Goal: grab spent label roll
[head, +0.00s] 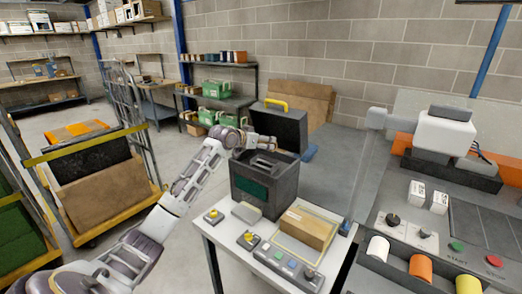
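My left arm reaches in from the lower left. Its gripper (266,142) is above the open dark grey machine (264,190), in front of its raised lid (280,122) with a yellow handle. The fingers are small and partly blend with the lid, so I cannot tell whether they are open or hold anything. Pale parts show inside the machine's top opening; I cannot make out a spent roll there. On the right bench, a white roll (378,248), an orange roll (420,267) and a yellow roll (467,285) sit in a front rack. My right gripper is not in view.
The machine stands on a white table (225,235) with a cardboard box (305,228) in a yellow-edged tray, a button panel (286,266) and yellow-topped switches. The bench on the right carries a white device (445,135). A loaded cart (100,190) stands left; floor between is clear.

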